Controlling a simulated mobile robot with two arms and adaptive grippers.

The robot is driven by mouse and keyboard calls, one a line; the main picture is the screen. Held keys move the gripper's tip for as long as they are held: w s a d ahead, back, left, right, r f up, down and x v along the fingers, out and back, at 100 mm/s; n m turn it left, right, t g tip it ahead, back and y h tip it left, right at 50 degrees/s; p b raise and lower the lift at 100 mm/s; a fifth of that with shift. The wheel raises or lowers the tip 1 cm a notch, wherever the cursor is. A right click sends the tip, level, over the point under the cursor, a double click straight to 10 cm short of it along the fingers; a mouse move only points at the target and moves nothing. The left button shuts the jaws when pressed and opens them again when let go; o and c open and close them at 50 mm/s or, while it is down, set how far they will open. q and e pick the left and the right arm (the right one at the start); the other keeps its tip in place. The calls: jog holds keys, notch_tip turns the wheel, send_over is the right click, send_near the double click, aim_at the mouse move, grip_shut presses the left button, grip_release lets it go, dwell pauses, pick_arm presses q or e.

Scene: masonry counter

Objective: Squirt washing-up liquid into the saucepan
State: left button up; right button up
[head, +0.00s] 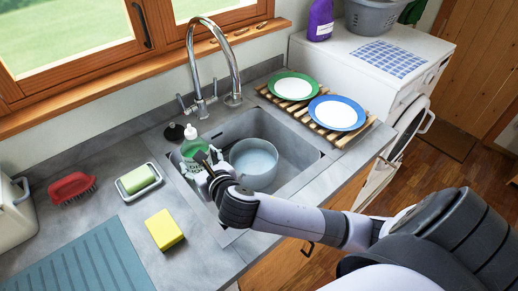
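The saucepan (256,163) sits in the sink, grey with a pale bluish inside. The washing-up liquid bottle (191,147), green with a pale cap, is upright at the left side of the sink, left of the saucepan. My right gripper (204,164) reaches in from the right, past the front of the saucepan. Its fingers are around the bottle and appear shut on it. The gripper hides the bottle's lower part, so I cannot see whether its base touches anything. My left gripper is not in view.
A tap (213,70) arches behind the sink (300,152). A soap dish (139,184), yellow sponge (164,230), red brush (72,187) and ribbed blue-grey mat (85,265) lie left. A wooden rack (340,137) holds a green-rimmed plate (293,87) and a blue-rimmed plate (336,113).

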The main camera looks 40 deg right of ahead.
jog(key=w+d+f+n+y+p, duration=0.1)
jog(key=w+d+f+n+y, duration=0.1)
jog(key=d+f, duration=0.2)
jog(key=w+d+f+n+y+p, duration=0.1)
jog(key=d+f, duration=0.4)
jog(key=d, duration=0.6)
jog(key=w+y, duration=0.1)
jog(key=w, duration=0.1)
jog(key=shift+w+f+n+g+y, duration=0.15)
jog(key=shift+w+n+g+y, duration=0.15)
jog(key=shift+w+n, duration=0.1)
